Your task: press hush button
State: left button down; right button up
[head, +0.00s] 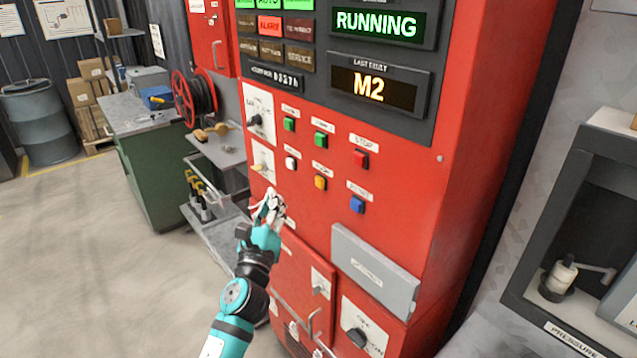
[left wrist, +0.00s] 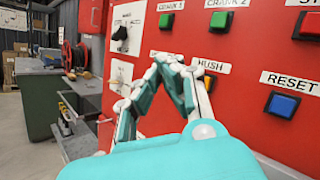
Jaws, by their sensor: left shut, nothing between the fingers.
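The hush button (head: 320,183) is a yellow-orange square button under a white label on the red panel in the head view. In the left wrist view, the HUSH label (left wrist: 210,66) shows beside the fingers, and the button (left wrist: 208,83) is partly hidden behind them. My left gripper (head: 270,207) is shut and empty, in front of the panel, below and left of the hush button in the head view. In the left wrist view, its fingertips (left wrist: 168,66) meet just left of the HUSH label. I cannot tell whether they touch the panel. My right gripper is not in view.
Nearby are a white button (head: 291,163), two green buttons (head: 289,124), a red stop button (head: 360,159) and a blue reset button (head: 357,204). A grey box (head: 375,270) juts out below. A red hose reel (head: 195,98) and green workbench (head: 150,165) stand left; floor there is clear.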

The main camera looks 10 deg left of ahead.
aim_at(320, 182)
pick_arm(q)
jog(key=w+d+b, duration=0.4)
jog(key=w+d, duration=0.1)
jog(key=w, duration=0.2)
jog(key=shift+d, duration=0.15)
dwell(0.8)
jog(key=shift+w+d+f, duration=0.1)
dwell(0.7)
jog(key=shift+w+d, duration=0.15)
jog(key=shift+w, duration=0.1)
jog(key=shift+w+d+b, duration=0.35)
jog(key=shift+w+b, duration=0.05)
jog(key=shift+b, duration=0.1)
dwell(0.8)
dwell(0.3)
jog(key=shift+s+a+p, duration=0.55)
jog(key=shift+s, duration=0.2)
